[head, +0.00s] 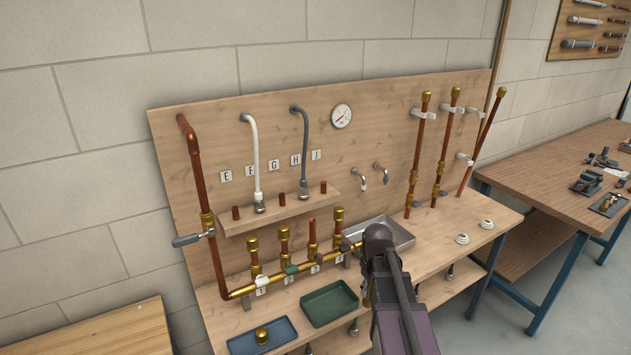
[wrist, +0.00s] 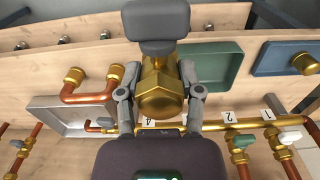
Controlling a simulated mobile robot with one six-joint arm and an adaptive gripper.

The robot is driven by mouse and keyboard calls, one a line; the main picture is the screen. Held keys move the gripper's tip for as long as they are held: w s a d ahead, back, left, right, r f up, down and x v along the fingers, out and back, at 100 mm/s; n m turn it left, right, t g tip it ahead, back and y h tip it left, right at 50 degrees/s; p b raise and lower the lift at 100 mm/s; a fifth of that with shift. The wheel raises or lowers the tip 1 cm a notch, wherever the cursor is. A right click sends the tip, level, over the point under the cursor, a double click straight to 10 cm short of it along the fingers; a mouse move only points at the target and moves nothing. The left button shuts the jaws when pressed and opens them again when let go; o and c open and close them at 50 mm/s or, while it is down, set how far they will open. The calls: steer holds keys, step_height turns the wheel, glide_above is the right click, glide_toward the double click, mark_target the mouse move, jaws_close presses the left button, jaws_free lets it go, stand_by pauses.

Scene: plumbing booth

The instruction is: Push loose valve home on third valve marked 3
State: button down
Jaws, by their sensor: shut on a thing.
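My gripper (wrist: 160,92) is shut on a brass valve (wrist: 160,95) with a hexagonal body. A dark grey piece (wrist: 155,28) beyond it seems to be its handle. In the head view my gripper (head: 378,238) is right of the brass manifold, and the held valve cannot be made out clearly. The manifold (head: 300,268) has upright branches over tags 1 to 4. The third branch (head: 312,235) shows bare copper at its top; the other branches end in brass fittings. In the wrist view the tag 3 is hidden, and the manifold (wrist: 245,122) passes behind the valve.
A green tray (head: 329,318) and a blue tray (head: 240,345) holding a brass piece (head: 262,336) lie in front of the manifold. A metal tray (head: 400,232) is behind my gripper. Copper risers (head: 418,150) stand at right. A shelf (head: 280,213) is above the manifold.

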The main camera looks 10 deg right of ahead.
steer(key=shift+d+r, duration=0.1)
steer(key=shift+d, duration=0.05)
steer(key=shift+w+r+p, duration=0.4)
steer(key=shift+r+p, duration=0.1)
steer(key=shift+p, duration=0.05)
steer(key=w+a+r+p, duration=0.5)
steer(key=w+r+p, duration=0.5)
steer(key=r+p, duration=0.1)
step_height(320, 180, up, 12)
steer(key=p, duration=1.2)
glide_above(313, 220)
steer(key=shift+s+a+r, duration=0.1)
steer(key=shift+r, duration=0.1)
steer(key=shift+f, duration=0.15)
steer(key=shift+f+b, duration=2.7)
steer(key=shift+f, duration=0.05)
steer(key=shift+f+b, duration=2.2)
